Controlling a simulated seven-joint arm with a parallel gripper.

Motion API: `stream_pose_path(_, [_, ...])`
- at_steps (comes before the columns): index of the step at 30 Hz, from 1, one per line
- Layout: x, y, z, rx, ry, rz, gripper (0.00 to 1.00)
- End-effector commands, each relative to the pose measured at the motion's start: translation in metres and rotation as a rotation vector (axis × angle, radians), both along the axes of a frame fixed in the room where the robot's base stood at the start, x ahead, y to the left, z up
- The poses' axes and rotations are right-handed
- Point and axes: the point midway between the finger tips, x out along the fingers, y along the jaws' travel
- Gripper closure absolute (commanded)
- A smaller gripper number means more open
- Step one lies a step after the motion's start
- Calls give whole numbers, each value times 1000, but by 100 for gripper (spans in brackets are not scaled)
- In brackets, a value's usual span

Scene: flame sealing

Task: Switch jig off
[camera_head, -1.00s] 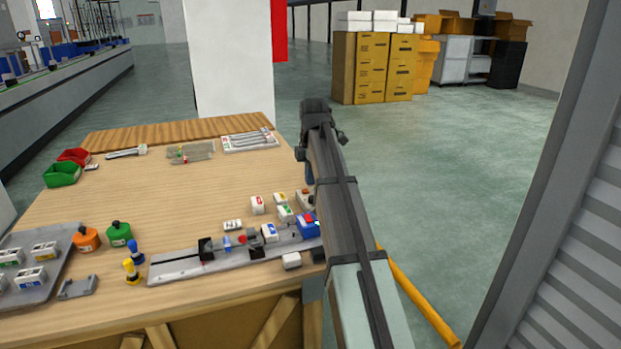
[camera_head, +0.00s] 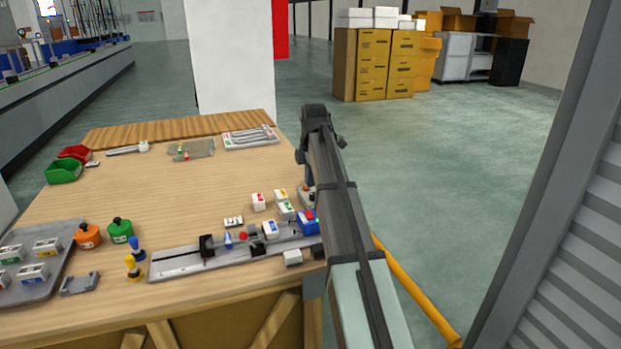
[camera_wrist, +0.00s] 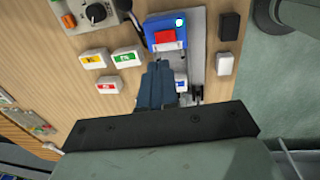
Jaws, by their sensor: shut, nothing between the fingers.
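The jig is a grey rail (camera_head: 180,266) along the table's front edge, with a blue switch box (camera_head: 308,222) at its right end. In the wrist view the blue box (camera_wrist: 181,42) carries a red switch (camera_wrist: 165,38) and a small pale green light (camera_wrist: 179,22). My gripper (camera_wrist: 158,66) is shut and empty, its blue fingertips just below the red switch in the picture. I cannot tell whether they touch the box. In the head view my gripper (camera_head: 308,181) hangs above the table's right side, partly hidden by my arm.
White blocks with yellow (camera_wrist: 92,59) and green (camera_wrist: 126,57) labels stand left of the box in the wrist view. A grey control box with a knob (camera_wrist: 95,13) is nearby. Bottles (camera_head: 120,230) and a tray (camera_head: 40,262) are at the table's left. The table's middle is clear.

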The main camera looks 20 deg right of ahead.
Motion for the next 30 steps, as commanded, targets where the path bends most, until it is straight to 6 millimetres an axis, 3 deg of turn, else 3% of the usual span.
stream_pose_path(6, [4,0,-41,0,2,0,100])
stream_pose_path(15, [10,0,-86,0,1,0,100])
stream_pose_path(22, [13,0,-105,0,0,0,100])
stream_pose_path(30, [14,0,-109,0,-1,0,100])
